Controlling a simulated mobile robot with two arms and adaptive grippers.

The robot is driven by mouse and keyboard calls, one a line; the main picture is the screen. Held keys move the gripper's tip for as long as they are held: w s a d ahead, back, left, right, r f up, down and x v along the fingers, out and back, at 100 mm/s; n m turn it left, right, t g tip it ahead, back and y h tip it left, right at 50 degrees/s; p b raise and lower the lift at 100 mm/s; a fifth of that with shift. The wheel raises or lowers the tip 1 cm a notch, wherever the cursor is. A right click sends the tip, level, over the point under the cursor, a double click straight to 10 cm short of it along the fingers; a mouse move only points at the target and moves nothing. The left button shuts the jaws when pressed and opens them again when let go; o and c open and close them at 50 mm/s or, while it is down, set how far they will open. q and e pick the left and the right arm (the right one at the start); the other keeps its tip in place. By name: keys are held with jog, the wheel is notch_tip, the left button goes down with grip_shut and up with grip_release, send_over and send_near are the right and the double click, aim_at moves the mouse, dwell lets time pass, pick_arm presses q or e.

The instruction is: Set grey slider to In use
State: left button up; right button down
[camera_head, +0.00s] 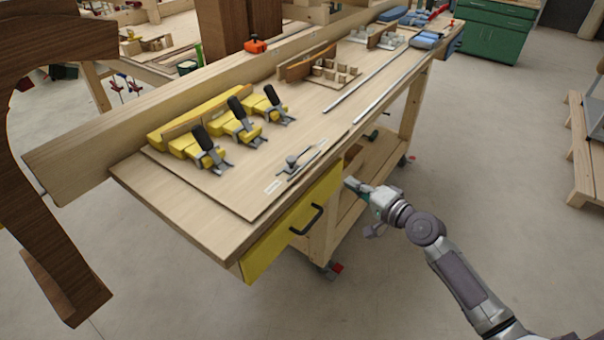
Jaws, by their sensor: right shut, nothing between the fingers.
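The grey slider (292,162) is a small dark-grey knob on a flat grey plate on the workbench top, near the bench's front edge. A thin metal rail (308,160) runs beside it, and a small white label (272,187) lies at its near left end. The lettering is too small to read, so I cannot tell which setting the slider is at. My right gripper (351,184) is shut and empty, to the right of the slider, apart from it and just off the bench's front edge. My left gripper is not in view.
The workbench (190,205) carries yellow blocks with black-handled clamps (237,121) left of the slider. A yellow drawer front (275,240) with a black handle (307,219) is below the slider. A dark wooden curved piece (50,225) stands at left.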

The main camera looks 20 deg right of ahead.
aim_at(291, 164)
notch_tip(291, 164, up, 6)
jog(key=a+y, duration=0.2)
jog(key=shift+t, duration=0.3)
jog(key=w+a+p, duration=0.1)
jog(key=w+a, duration=0.1)
jog(key=w+a+p, duration=0.1)
jog(key=w+a, duration=0.2)
jog(key=w+a+f+p, duration=0.1)
jog(key=w+a+p, duration=0.1)
jog(key=w, duration=0.1)
jog(key=shift+a+f, duration=0.1)
jog(key=shift+a, duration=0.05)
jog(key=shift+s+a, duration=0.2)
jog(key=shift+a, duration=0.1)
jog(key=shift+f, duration=0.15)
